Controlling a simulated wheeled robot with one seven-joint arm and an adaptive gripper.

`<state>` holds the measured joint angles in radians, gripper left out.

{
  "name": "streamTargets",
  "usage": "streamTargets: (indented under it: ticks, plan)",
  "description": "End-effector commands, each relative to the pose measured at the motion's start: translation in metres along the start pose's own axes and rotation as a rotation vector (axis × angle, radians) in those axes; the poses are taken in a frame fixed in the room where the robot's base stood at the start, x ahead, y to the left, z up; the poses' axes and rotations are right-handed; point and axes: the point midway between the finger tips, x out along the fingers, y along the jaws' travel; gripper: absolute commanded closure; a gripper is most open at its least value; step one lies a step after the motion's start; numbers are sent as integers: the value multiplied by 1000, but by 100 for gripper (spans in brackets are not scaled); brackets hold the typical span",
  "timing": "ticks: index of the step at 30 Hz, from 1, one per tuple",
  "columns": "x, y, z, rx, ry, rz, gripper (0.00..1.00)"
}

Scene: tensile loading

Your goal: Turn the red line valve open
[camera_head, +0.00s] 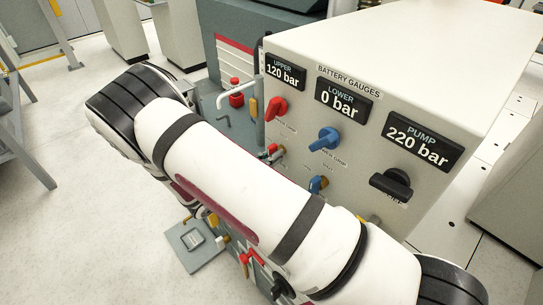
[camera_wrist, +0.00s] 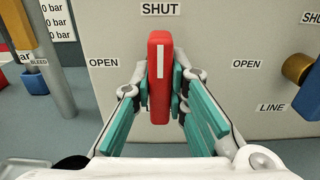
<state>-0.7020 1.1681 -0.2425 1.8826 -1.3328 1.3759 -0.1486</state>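In the wrist view a red valve handle (camera_wrist: 160,90) stands upright on a pale panel, its white stripe pointing up at the SHUT label (camera_wrist: 160,9). OPEN labels (camera_wrist: 104,62) are on both sides of it. My gripper (camera_wrist: 161,92) has one teal-padded finger on each side of the handle. The pads lie close against its sides and look closed on it; the exact contact is partly hidden. In the head view my gripper is hidden behind my arm, and I cannot tell which red handle there is this one.
A brass-and-blue valve (camera_wrist: 298,70) is right of the handle, above a LINE label (camera_wrist: 271,107). In the head view the gauge panel (camera_head: 345,168) carries a red knob (camera_head: 276,107), a blue knob (camera_head: 325,139) and a black knob (camera_head: 391,184).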

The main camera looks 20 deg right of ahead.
Motion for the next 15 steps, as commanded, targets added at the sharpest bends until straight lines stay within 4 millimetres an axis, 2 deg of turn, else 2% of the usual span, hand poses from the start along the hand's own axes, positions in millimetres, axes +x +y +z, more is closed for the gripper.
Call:
streamTargets:
  ticks: [15]
  plan:
    - [0, 0, 0, -68, 0, 0, 100]
